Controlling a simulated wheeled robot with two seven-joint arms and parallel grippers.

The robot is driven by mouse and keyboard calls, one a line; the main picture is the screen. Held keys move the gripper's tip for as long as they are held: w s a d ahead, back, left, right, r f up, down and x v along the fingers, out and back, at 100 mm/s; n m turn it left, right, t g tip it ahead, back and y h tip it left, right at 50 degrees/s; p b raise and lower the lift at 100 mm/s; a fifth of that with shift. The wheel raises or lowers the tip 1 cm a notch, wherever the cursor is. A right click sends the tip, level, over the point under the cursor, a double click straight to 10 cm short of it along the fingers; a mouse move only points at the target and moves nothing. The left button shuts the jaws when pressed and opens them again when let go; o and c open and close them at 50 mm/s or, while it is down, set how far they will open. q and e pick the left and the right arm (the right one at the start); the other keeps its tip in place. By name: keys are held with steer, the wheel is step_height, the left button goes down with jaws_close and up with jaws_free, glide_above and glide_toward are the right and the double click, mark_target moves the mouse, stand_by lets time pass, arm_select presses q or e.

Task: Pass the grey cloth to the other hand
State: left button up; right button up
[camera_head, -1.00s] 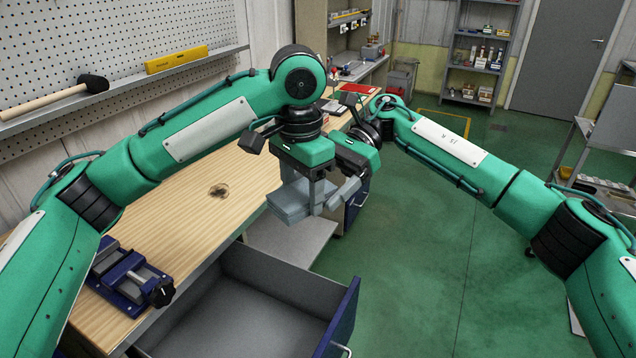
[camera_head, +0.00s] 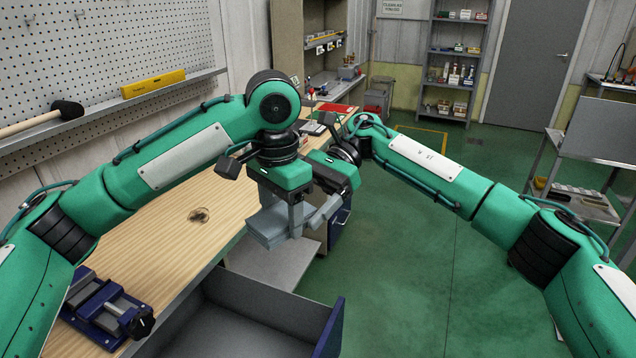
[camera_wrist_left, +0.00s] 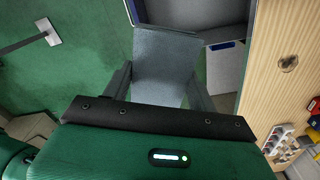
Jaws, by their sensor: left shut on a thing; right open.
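The grey cloth (camera_head: 266,233) looks like a flat folded pad and hangs below my left gripper (camera_head: 287,208). In the left wrist view the cloth (camera_wrist_left: 166,62) sticks out from between the two dark fingers of that gripper (camera_wrist_left: 160,90), which is shut on it. My right gripper (camera_head: 325,208) is open, close beside the left one on its right, with pale grey fingers at the cloth's right side. The overlap hides whether these fingers touch the cloth.
A wooden workbench (camera_head: 165,240) with a blue vise (camera_head: 107,312) runs along the left. An open drawer (camera_head: 240,325) and a pale shelf panel (camera_head: 275,264) lie below the cloth. Green floor (camera_head: 410,270) is clear to the right; a metal cart (camera_head: 590,190) stands farther right.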

steer(key=v, duration=1.1)
steer(key=s+a+r+m+y, duration=0.2)
steer(key=a+r+y, duration=0.3)
steer(key=a+r, duration=0.5)
steer(key=s+a+f+n+t+h, duration=0.1)
steer(key=s+a+h, duration=0.35)
steer(key=s, duration=0.35)
steer(key=s+a+f+t+h, duration=0.1)
steer(key=s+a+h, duration=0.2)
steer(key=s+a, duration=0.35)
steer(key=s+f+n+t+h, duration=0.1)
steer(key=s+f+t+h, duration=0.3)
steer(key=s+f, duration=0.3)
steer(key=s+d+f+n+t+h, duration=0.3)
steer(key=d+f+n+t+h, duration=0.3)
steer(key=d+f+t, duration=0.85)
arm_select(q)
steer(key=d+f+n, duration=0.5)
steer(key=f, duration=0.7)
steer(key=shift+d+n, duration=0.3)
steer(key=shift+n, duration=0.1)
arm_select(e)
steer(key=w+f+t, duration=0.2)
steer(key=w, duration=0.9)
steer(key=shift+d+f+m, duration=0.2)
steer(key=shift+d+m, duration=0.15)
steer(key=shift+m, duration=0.05)
